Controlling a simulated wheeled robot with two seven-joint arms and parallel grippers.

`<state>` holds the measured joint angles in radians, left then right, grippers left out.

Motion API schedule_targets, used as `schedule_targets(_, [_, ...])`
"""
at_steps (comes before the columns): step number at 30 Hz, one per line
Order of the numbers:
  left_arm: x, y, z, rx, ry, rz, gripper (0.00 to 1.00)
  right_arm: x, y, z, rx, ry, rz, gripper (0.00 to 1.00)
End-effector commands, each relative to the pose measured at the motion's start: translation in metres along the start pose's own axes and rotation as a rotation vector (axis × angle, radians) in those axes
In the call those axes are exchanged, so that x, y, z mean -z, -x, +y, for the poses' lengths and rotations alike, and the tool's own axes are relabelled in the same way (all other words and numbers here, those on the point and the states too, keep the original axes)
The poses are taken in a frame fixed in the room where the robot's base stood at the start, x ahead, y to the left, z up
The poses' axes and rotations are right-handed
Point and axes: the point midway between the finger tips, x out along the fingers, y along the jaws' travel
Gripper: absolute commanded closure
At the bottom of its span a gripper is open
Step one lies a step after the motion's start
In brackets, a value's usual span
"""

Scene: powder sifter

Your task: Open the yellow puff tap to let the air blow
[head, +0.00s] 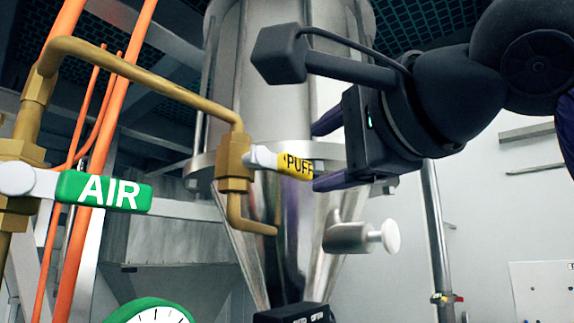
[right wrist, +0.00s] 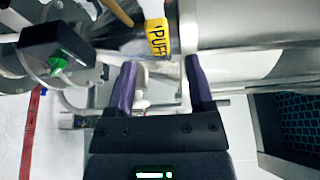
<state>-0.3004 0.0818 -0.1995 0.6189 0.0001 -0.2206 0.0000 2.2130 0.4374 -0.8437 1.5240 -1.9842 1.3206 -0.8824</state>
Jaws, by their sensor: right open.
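The yellow puff tap handle (head: 297,164) is labelled PUFF and sticks out to the right from a brass valve (head: 235,165) on a bent brass pipe. Its handle lies nearly level. My right gripper (head: 318,157) comes in from the right in the head view, its two purple fingers apart, one above and one below the level of the handle's end. Nothing is held. My left gripper is not in view.
A green AIR tap handle (head: 104,192) sits on the brass pipe at left. A green-rimmed gauge (head: 150,312) is below it. A steel hopper (head: 270,75) stands behind the puff tap, with a white-knobbed fitting (head: 388,236) below right. Orange pipes run at left.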

Motion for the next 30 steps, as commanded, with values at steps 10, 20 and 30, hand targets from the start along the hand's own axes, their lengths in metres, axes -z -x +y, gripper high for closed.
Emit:
schedule_targets(10, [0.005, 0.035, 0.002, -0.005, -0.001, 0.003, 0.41, 0.000, -0.065, -0.003, -0.003, -0.004, -0.003, 0.32])
schedule_targets(20, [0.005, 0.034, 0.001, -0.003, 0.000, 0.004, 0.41, 0.000, -0.068, 0.000, -0.001, -0.004, -0.003, 0.43])
schedule_targets(30, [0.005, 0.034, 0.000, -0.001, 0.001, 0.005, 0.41, 0.000, -0.068, 0.000, -0.002, -0.004, -0.003, 1.00])
